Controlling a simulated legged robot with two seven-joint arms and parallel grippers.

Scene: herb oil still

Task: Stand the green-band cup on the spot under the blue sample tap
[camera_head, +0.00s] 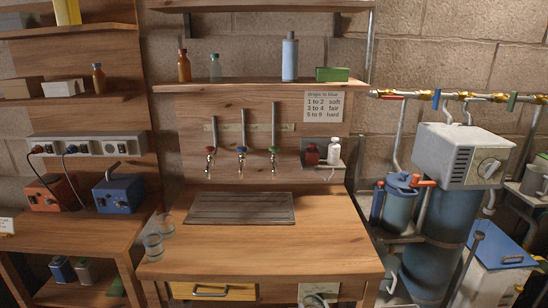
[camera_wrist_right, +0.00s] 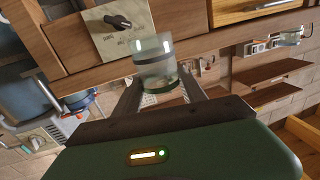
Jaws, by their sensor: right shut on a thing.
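My right gripper (camera_wrist_right: 158,82) is shut on a clear glass cup (camera_wrist_right: 154,52) with a dull, greenish band in the right wrist view. That view looks upside down, with the bench front behind the cup. The blue sample tap (camera_head: 242,152) is the middle one of three on the back panel, between a red-handled tap (camera_head: 210,150) and a green-handled tap (camera_head: 274,150). Below them lies a dark slatted board (camera_head: 240,208), bare on top; no separate spot can be told apart. My left gripper is not in view.
Two more clear glass cups (camera_head: 153,247) stand close together at the bench's left edge. The bench top (camera_head: 320,240) is otherwise clear in front of the board. A small shelf (camera_head: 325,165) with bottles sticks out right of the taps. Pipes and a boiler (camera_head: 458,155) stand at the right.

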